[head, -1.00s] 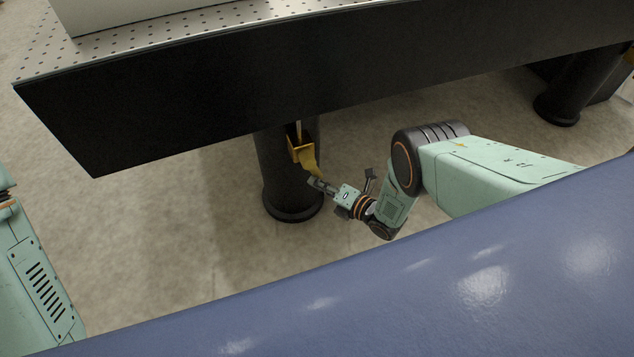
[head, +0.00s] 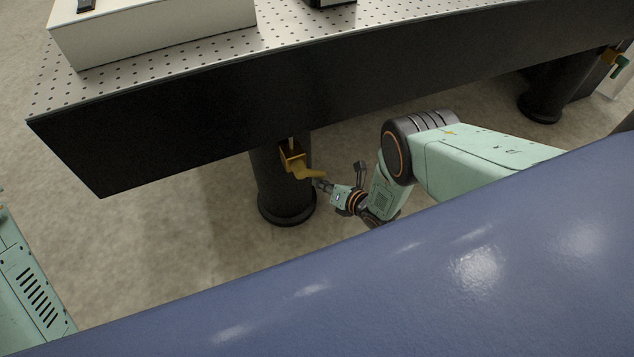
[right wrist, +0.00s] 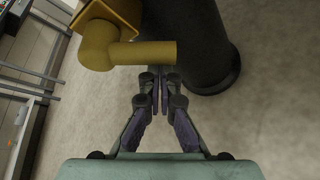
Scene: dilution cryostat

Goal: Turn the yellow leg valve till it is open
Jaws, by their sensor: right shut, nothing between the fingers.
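The yellow leg valve (head: 292,158) sits on the side of the black table leg (head: 271,195), just below the table's edge. Its handle (head: 310,175) points right and slightly down in the head view. In the right wrist view the handle (right wrist: 145,53) lies almost level across the top, to the right of its round hub (right wrist: 98,45). My right gripper (head: 318,183) is shut and empty, its fingertips (right wrist: 160,76) right by the handle's free end, on its lower side. I cannot tell whether they touch it. My left gripper is out of view.
Another black leg (head: 545,100) stands at the far right. The pale floor around the near leg is clear.

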